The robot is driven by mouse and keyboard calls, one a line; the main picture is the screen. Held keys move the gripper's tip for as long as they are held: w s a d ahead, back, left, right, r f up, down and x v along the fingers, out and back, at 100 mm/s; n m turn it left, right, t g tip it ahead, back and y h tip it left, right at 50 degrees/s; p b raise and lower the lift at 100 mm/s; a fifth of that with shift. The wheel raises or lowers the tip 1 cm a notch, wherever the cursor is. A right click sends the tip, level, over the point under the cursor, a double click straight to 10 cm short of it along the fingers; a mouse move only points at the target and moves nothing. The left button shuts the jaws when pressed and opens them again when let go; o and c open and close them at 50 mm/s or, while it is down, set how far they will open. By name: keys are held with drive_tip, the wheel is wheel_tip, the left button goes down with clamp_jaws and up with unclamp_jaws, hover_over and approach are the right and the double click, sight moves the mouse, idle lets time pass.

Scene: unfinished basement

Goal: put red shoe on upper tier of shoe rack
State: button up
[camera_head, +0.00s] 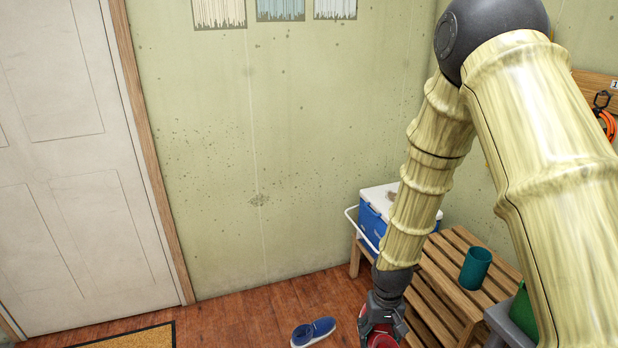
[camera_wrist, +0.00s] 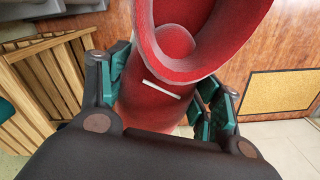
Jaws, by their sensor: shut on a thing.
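My gripper (camera_head: 383,318) is shut on the red shoe (camera_head: 381,340), low in the head view beside the wooden rack. In the wrist view the red shoe (camera_wrist: 150,98) sits between the two teal finger pads of my gripper (camera_wrist: 160,95), its opening toward the top of the picture. The slatted wooden shoe rack (camera_head: 440,285) stands to the right of my gripper in the head view, partly hidden by my arm. Its slats (camera_wrist: 50,75) also show at the left of the wrist view.
A blue shoe (camera_head: 313,332) lies on the wooden floor left of my gripper. A teal cup (camera_head: 476,268) stands on the rack's top. A yellow doormat (camera_head: 135,338) lies near the door (camera_head: 75,170).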

sight(381, 328)
drive_tip(key=shift+s+r+p, duration=0.15)
drive_tip(key=shift+r+p, duration=0.75)
drive_tip(key=shift+p, duration=0.2)
drive_tip(key=shift+s+r+p, duration=0.15)
drive_tip(key=shift+r+p, duration=0.75)
drive_tip(key=shift+p, duration=0.2)
